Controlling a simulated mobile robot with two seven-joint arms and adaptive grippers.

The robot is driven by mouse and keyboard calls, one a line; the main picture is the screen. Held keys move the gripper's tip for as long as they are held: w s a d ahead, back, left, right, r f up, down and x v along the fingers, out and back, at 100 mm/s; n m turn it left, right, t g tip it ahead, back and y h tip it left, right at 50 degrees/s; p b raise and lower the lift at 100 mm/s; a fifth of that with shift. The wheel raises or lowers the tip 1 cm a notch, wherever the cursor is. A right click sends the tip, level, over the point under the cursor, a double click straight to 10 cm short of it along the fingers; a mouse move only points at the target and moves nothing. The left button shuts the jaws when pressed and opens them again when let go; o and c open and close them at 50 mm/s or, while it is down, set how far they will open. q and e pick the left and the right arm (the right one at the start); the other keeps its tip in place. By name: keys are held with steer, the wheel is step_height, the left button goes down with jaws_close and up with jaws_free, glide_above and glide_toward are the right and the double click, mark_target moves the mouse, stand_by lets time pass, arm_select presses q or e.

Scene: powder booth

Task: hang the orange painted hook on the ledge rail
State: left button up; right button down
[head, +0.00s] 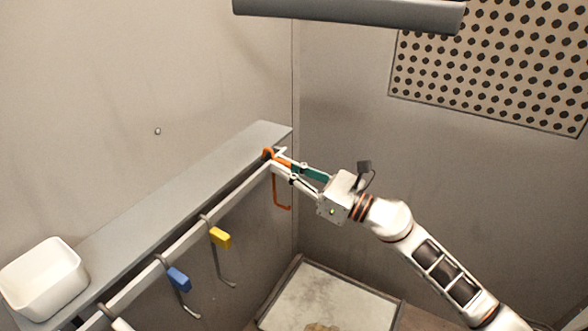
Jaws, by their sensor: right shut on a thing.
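The orange painted hook (276,192) is at the far right end of the ledge rail (184,239), with its upper bend at the rail and its lower bend hanging down. My right gripper (280,162) is shut on the orange hook near its top, reaching in from the right. The fingers partly cover the hook's upper part, so I cannot tell whether its bend rests on the rail. The rail runs along the front of the grey ledge (170,205). My left gripper is out of view.
A yellow-tagged hook (221,238), a blue-tagged hook (179,278) and a white-tagged one (121,325) hang along the rail. A white tub (45,282) stands on the ledge's near end. A pale framed tray (335,295) lies below. A grey fixture (350,14) hangs overhead.

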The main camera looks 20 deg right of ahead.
steer(key=shift+w+a+f+b, duration=0.1)
steer(key=shift+a+f+b, duration=0.05)
steer(key=shift+f+b, duration=0.45)
steer(key=shift+f, duration=0.45)
steer(key=shift+f+b, duration=0.4)
steer(key=shift+b, duration=0.05)
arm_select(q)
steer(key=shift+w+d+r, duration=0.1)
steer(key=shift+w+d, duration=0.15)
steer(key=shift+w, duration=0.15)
arm_select(e)
steer(key=shift+r, duration=0.1)
